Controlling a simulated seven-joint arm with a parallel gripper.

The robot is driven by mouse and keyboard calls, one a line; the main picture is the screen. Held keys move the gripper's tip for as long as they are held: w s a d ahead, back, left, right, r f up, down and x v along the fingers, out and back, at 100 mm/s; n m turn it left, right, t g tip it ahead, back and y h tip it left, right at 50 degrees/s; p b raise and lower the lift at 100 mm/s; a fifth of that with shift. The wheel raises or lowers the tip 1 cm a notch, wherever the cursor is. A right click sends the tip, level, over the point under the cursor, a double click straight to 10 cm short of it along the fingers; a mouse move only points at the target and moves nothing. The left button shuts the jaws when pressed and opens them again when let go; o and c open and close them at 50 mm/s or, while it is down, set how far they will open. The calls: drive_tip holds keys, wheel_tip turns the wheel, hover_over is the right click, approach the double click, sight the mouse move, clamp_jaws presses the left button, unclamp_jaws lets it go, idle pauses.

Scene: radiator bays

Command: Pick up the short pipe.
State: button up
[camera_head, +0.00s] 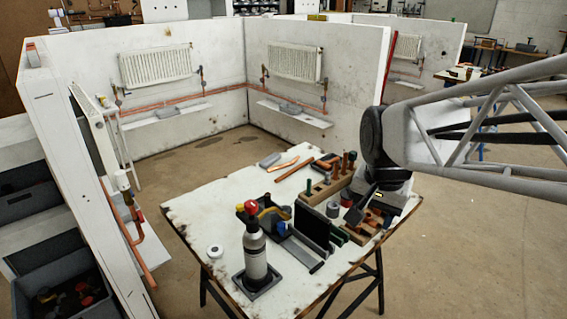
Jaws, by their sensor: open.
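Two copper-coloured pipe-like pieces lie near the back of the white worktable (215,215). The shorter-looking one, probably the short pipe (283,164), lies beside a small grey block. A slightly longer copper piece (295,170) lies just in front and to the right. My gripper (356,208) points down over the right side of the table, by the wooden tool rack, well to the right of both pieces. It is open; its fingers are dark and small here, and I see nothing held. My arm comes in from the right and hides part of the table's right end.
A wooden rack with upright tools (326,187) stands between my gripper and the copper pieces. A gas bottle with a red top (254,245), a dark upright panel (312,226) and a white tape roll (215,251) stand nearer the front.

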drive_tip(key=w+a+m, duration=0.3)
drive_tip(key=w+a, duration=0.1)
drive_tip(key=w, duration=0.5)
drive_tip(key=m+g, duration=0.2)
drive_tip(key=m, duration=0.9)
hover_over(267, 194)
drive_tip(key=f, duration=1.3)
drive_tip(key=shift+s+d+f, duration=0.15)
drive_tip(key=shift+s+d, duration=0.05)
drive_tip(key=shift+s, duration=0.05)
drive_tip(key=shift+w+a+f, duration=0.2)
drive_tip(key=shift+a+f, duration=0.05)
drive_tip(key=shift+f, duration=1.3)
drive_tip(key=shift+d+f, duration=0.1)
drive_tip(key=shift+f, duration=2.5)
